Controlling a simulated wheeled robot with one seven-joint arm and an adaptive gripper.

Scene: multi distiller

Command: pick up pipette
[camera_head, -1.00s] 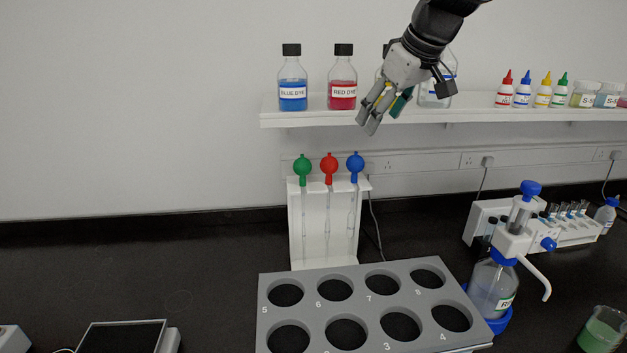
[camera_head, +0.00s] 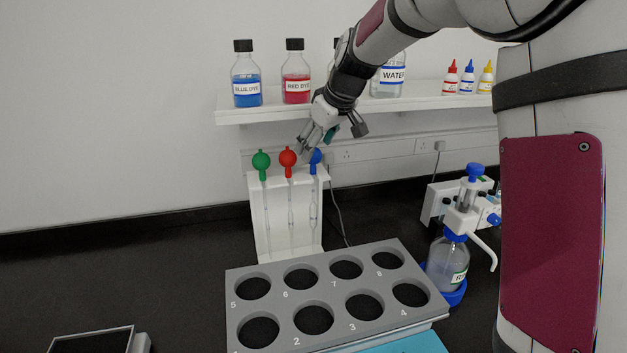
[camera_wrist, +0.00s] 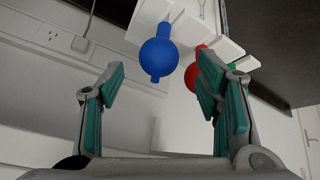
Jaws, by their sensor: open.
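Three pipettes with coloured bulbs hang in a white rack (camera_head: 257,222): the green-bulb pipette (camera_head: 261,162) at left, the red-bulb pipette (camera_head: 288,158) in the middle, the blue-bulb pipette (camera_head: 315,158) at right. My gripper (camera_head: 308,150) is open and empty, close to the red and blue bulbs. In the wrist view the blue bulb (camera_wrist: 158,56) shows between the two open fingers of the gripper (camera_wrist: 158,100), beyond their tips. The red bulb (camera_wrist: 191,78) is partly hidden behind the right finger, and only a sliver of the green bulb (camera_wrist: 231,68) shows.
A shelf (camera_head: 240,116) with blue dye (camera_head: 246,78), red dye (camera_head: 296,78) and water (camera_head: 390,80) bottles runs behind the rack. A grey holder (camera_head: 320,335) with numbered holes stands in front. A dispenser bottle (camera_head: 447,262) stands at right.

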